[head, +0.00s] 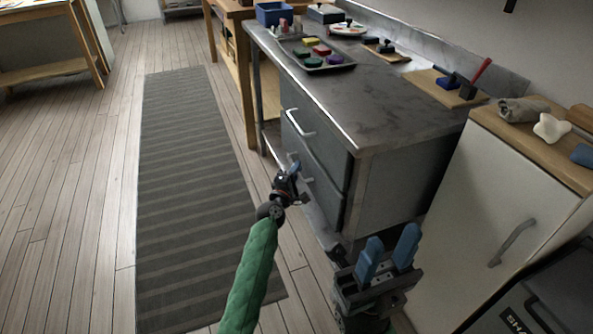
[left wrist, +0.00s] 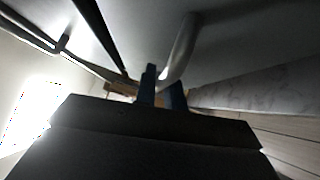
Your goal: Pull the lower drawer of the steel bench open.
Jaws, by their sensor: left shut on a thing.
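The steel bench (head: 385,115) stands at centre right, with two drawers facing left. The upper drawer's bar handle (head: 298,122) is free. The lower drawer (head: 325,197) is below it and looks about flush, though my left arm covers part of it. My left gripper (head: 292,173) is at the lower drawer's handle and shut on it. In the left wrist view the pale curved handle (left wrist: 181,48) runs down between the blue fingers (left wrist: 163,92). My right gripper (head: 388,252) is open and empty, its blue fingers pointing up, in front of the bench's near end.
A tray of coloured blocks (head: 323,65), a blue bin (head: 274,13) and stamps lie on the bench top. A white cabinet (head: 490,190) with a wooden top stands at right. A striped runner (head: 190,190) covers the clear floor left of the bench.

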